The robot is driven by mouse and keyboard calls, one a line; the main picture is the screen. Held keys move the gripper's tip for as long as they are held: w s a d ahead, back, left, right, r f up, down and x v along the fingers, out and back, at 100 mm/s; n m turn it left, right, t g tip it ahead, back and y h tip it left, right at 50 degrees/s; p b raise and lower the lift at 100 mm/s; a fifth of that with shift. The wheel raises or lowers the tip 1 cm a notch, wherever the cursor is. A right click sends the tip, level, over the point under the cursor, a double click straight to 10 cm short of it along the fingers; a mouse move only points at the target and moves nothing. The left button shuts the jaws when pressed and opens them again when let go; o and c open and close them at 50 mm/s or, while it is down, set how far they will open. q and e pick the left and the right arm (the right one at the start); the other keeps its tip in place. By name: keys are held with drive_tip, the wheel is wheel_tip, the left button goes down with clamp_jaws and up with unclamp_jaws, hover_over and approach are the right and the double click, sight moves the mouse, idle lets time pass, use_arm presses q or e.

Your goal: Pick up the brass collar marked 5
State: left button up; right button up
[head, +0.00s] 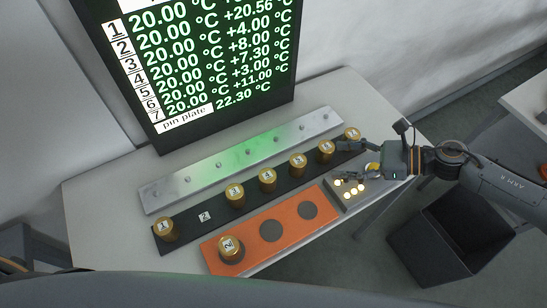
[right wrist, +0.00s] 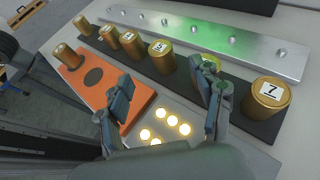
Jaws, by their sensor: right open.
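The brass collar marked 5 (head: 298,165) stands upright on the black strip (head: 185,226), between collar 4 (head: 267,179) and collar 6 (head: 326,151). In the right wrist view collar 5 (right wrist: 161,56) stands beyond the fingertips, apart from them. My right gripper (head: 346,160) is open and empty, at the right end of the strip near collars 6 and 7. In the right wrist view its fingers (right wrist: 166,86) are spread wide, and one partly hides collar 6 (right wrist: 210,62). My left gripper is not in view.
Collars 1, 3 and 7 (right wrist: 268,97) also stand on the strip; slot 2 is empty. Collar 2 (head: 231,250) stands on the orange plate (head: 290,232). A silver pin plate (head: 205,174), a display (head: 200,60) and a block with lit buttons (head: 372,184) are nearby. A dark bin (head: 440,245) stands below.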

sight(300, 160)
drive_tip(key=p+x, duration=0.1)
drive_tip(key=x, duration=0.1)
drive_tip(key=p+x, duration=0.1)
drive_tip(key=x, duration=0.1)
drive_tip(key=shift+a+f, duration=0.15)
drive_tip(key=shift+f, duration=0.2)
drive_tip(key=x, duration=0.1)
drive_tip(key=p+x, duration=0.1)
drive_tip(key=x, duration=0.1)
drive_tip(key=shift+a+r, duration=0.2)
drive_tip(key=shift+a, duration=0.05)
drive_tip(key=p+x, duration=0.1)
drive_tip(key=x, duration=0.2)
drive_tip(key=shift+w+a+f+p, duration=0.1)
drive_tip(key=shift+a+f+p, duration=0.1)
drive_tip(key=shift+p, duration=0.15)
drive_tip(key=shift+a+f, duration=0.15)
drive_tip(key=shift+a, duration=0.05)
drive_tip(key=shift+d, duration=0.1)
drive_tip(key=c, duration=1.3)
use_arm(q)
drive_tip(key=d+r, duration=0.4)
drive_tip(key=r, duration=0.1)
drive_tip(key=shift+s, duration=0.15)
use_arm(e)
drive_tip(key=shift+c, duration=0.3)
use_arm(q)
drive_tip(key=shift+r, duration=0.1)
